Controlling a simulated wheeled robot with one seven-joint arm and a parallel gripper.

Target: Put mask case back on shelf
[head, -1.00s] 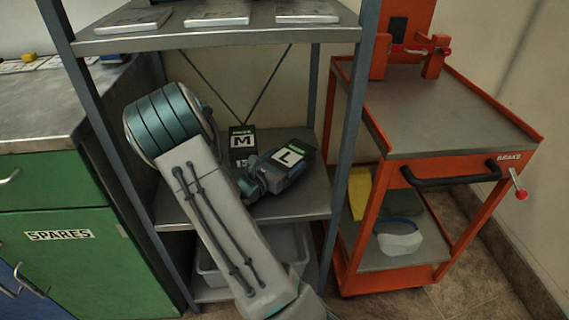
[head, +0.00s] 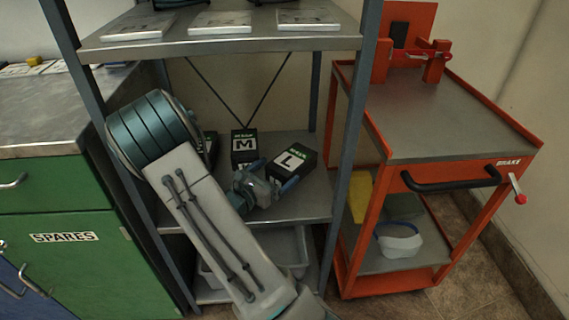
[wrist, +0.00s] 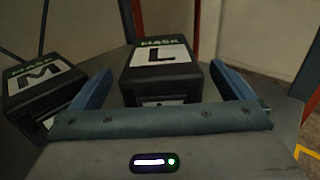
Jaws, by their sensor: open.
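The mask case marked L (head: 292,160) is a black box with a white and green label. It sits on the middle shelf (head: 290,208) of the grey rack. In the wrist view the L case (wrist: 160,68) stands upright between my open fingers, with a gap on each side. My gripper (head: 262,188) is low over this shelf in front of the case. Its blue fingers also show in the wrist view (wrist: 160,90). The mask case marked M (head: 244,146) stands to the left of the L case, and also shows in the wrist view (wrist: 40,88).
Another dark case (head: 210,148) is partly hidden behind my arm. The top shelf (head: 215,43) holds flat labelled cards. A grey bin (head: 290,248) sits on the bottom shelf. Rack posts stand close by. An orange cart (head: 440,130) is at right, a green cabinet (head: 70,265) at left.

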